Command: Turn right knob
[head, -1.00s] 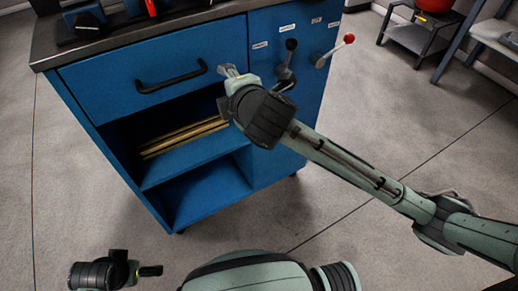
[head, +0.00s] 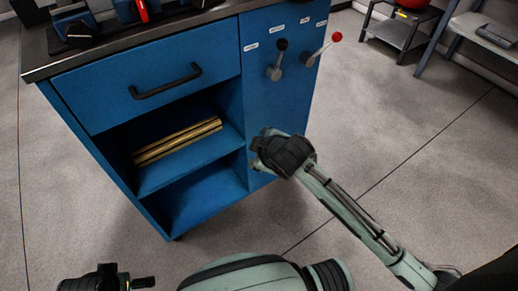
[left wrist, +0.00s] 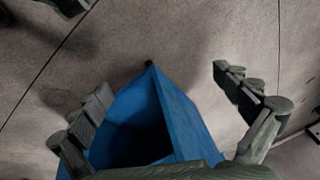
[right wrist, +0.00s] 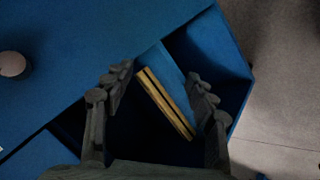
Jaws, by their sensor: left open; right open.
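The right knob (head: 322,47) is a grey lever with a red ball end on the blue cabinet front, tilted up and to the right. The left knob (head: 277,62) is a similar lever with a black ball end, nearly upright. My right gripper (head: 258,151) is below both knobs and apart from them, in front of the shelves. In the right wrist view its fingers (right wrist: 158,103) are spread, with the shelf visible beyond. My left gripper (head: 145,282) is low at the left, away from the knobs. In the left wrist view its fingers (left wrist: 162,82) are spread and empty.
The blue cabinet (head: 160,65) has a drawer with a black handle (head: 165,80). Wooden strips (head: 178,140) lie on its upper open shelf, and they also show in the right wrist view (right wrist: 165,102). A small cart (head: 398,30) and a bench stand at the back right.

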